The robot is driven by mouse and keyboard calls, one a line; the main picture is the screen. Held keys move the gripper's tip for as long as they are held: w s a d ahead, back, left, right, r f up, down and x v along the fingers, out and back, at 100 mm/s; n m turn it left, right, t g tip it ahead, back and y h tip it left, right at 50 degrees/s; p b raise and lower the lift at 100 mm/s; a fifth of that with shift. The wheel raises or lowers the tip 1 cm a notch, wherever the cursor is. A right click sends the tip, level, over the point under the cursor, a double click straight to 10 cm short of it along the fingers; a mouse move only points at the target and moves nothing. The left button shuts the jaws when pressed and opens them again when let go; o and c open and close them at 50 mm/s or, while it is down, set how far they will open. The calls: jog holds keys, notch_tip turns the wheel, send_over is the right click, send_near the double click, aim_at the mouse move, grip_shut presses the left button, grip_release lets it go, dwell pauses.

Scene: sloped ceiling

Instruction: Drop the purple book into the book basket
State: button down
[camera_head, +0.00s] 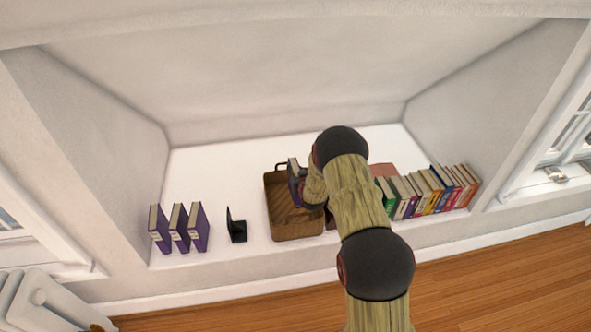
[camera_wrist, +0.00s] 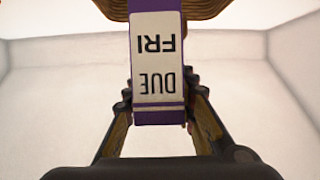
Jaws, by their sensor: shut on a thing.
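A purple book (camera_head: 293,172) shows in the head view, just left of the end of my arm and over the right part of the basket. In the wrist view the purple book (camera_wrist: 157,62) has a white label reading "DUE FRI", upside down. My gripper (camera_wrist: 158,100) is shut on it, one finger on each side. The brown book basket (camera_head: 279,190) stands on the white ledge. Part of its rim shows at the top of the wrist view (camera_wrist: 205,8). My arm hides the basket's right side. I cannot tell how deep the book sits relative to the rim.
Several purple books (camera_head: 180,228) stand upright at the left of the ledge (camera_head: 195,165). A black bookend (camera_head: 237,229) stands between them and the basket. A row of several coloured books (camera_head: 428,190) stands at the right. The ledge behind the basket is clear.

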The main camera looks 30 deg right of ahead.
jog(key=shift+r, duration=0.1)
jog(key=c, duration=1.7)
grip_release()
jog(key=o, duration=0.3)
jog(key=shift+s+f, duration=0.1)
jog(key=shift+f, duration=0.15)
jog(key=v, duration=1.2)
jog(key=shift+r, duration=0.1)
